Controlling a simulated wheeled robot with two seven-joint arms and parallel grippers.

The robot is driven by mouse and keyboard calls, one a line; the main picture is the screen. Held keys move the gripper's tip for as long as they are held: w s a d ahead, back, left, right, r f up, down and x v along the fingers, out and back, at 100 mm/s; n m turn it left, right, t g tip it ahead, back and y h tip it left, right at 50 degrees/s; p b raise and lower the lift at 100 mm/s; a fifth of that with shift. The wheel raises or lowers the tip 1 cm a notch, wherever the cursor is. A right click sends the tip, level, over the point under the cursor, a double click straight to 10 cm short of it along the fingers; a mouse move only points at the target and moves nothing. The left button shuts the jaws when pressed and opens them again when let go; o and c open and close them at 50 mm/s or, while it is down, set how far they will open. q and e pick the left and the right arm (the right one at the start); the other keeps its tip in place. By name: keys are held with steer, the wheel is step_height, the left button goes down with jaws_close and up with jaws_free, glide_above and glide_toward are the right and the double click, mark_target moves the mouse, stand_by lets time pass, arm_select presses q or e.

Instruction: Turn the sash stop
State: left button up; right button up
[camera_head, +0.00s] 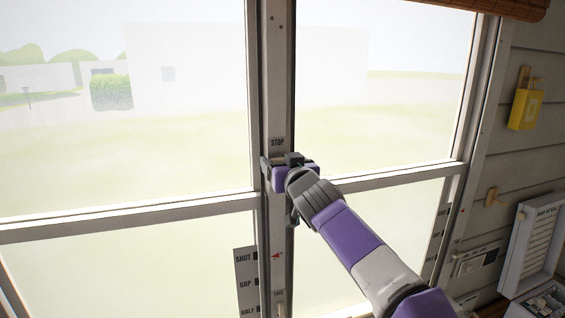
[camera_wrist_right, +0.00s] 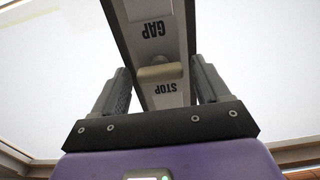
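The sash stop is a small beige knob (camera_wrist_right: 160,73) on a grey post, between the words GAP and STOP in the right wrist view. It lies crosswise to the post. In the head view a STOP label (camera_head: 277,142) shows on the post, and the gripper largely hides the knob just below it. My right gripper (camera_head: 281,161) is at the post. In the wrist view its two dark fingers stand apart on either side of the knob, with visible gaps; it is open and holds nothing. My left gripper is not in view.
Window panes flank the post (camera_head: 279,80), with a horizontal rail (camera_head: 130,217) across them. A yellow padlock-like object (camera_head: 525,108) hangs on the right wall. A white box (camera_head: 535,240) stands below it.

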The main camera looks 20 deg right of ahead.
steer(key=c, duration=0.9)
steer(key=shift+n, duration=0.3)
steer(key=shift+n+b, duration=0.3)
steer(key=shift+n, duration=8.3)
steer(key=shift+a, duration=0.1)
steer(key=o, duration=1)
steer(key=shift+o, duration=0.2)
